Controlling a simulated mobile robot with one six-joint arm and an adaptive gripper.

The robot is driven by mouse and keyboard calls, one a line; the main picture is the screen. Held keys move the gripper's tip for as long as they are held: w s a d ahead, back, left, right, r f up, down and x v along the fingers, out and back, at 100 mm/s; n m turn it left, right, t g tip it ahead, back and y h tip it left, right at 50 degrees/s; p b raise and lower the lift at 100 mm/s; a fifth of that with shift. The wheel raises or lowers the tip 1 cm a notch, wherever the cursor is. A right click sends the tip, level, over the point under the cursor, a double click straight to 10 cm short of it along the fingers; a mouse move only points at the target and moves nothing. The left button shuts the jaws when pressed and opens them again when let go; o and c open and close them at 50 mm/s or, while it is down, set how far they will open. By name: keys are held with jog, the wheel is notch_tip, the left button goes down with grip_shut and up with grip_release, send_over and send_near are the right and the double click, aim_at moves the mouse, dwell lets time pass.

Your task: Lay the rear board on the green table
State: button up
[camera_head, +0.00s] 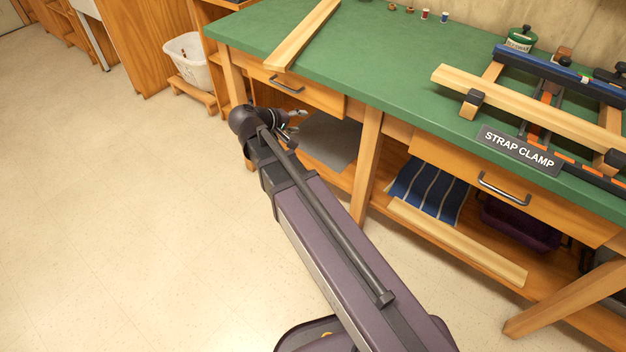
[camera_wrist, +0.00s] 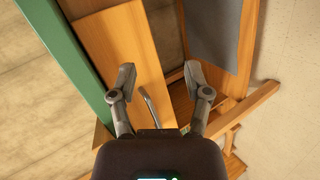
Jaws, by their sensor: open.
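The green table (camera_head: 380,60) stands along the wall, and its edge shows in the wrist view (camera_wrist: 65,55). A pale wooden board (camera_head: 300,38) lies flat on its left part, its near end at the front edge. Another board (camera_head: 540,106) lies along the front of the strap clamp (camera_head: 575,80) at the right. I cannot tell for sure which board is the rear one. My gripper (camera_head: 295,121) is beside the table's front, below the top, near the left drawer. In the wrist view my gripper (camera_wrist: 160,82) is open, with nothing between its fingers.
The left drawer (camera_head: 300,90) has a protruding handle (camera_wrist: 150,105). The lower shelf holds a grey sheet (camera_head: 325,140), a striped blue cloth (camera_head: 430,190) and a pale strip (camera_head: 457,242). Spools and a green jar (camera_head: 521,38) stand at the back. The table's middle and left floor are clear.

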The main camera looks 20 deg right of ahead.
jog(key=s+f+m+g+y, duration=0.2)
jog(key=s+f+y, duration=0.2)
jog(key=s, duration=0.3)
jog(key=s+f+m+g+y, duration=0.1)
jog(key=s+f+g+y, duration=0.2)
jog(key=s+f+y, duration=0.2)
jog(key=s+y, duration=0.1)
jog(key=s, duration=0.2)
jog(key=shift+s+d+m+y, duration=0.15)
jog(key=shift+d+m+y, duration=0.05)
jog(key=shift+m+y, duration=0.2)
jog(key=shift+f, duration=0.1)
